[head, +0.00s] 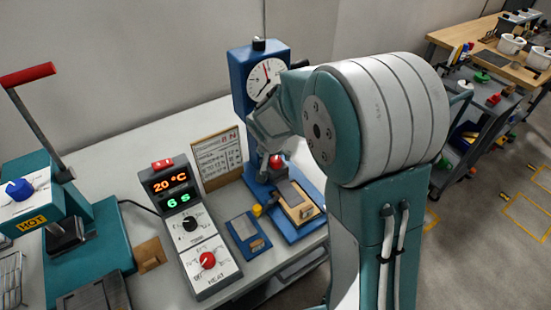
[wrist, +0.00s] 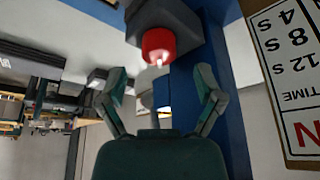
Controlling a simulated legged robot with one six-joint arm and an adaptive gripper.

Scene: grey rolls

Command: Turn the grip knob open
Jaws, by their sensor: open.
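A blue press-like stand (head: 240,88) with a round white dial (head: 264,76) rises from the back of the bench. Nothing is between the fingers. I cannot tell which knob is the grip knob.
A grey heat controller (head: 207,247) with a red dial and lit display stands left of the blue stand. A paper chart on a board (head: 218,157) leans close by. A teal press (head: 110,235) with a red-handled lever is at the far left.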

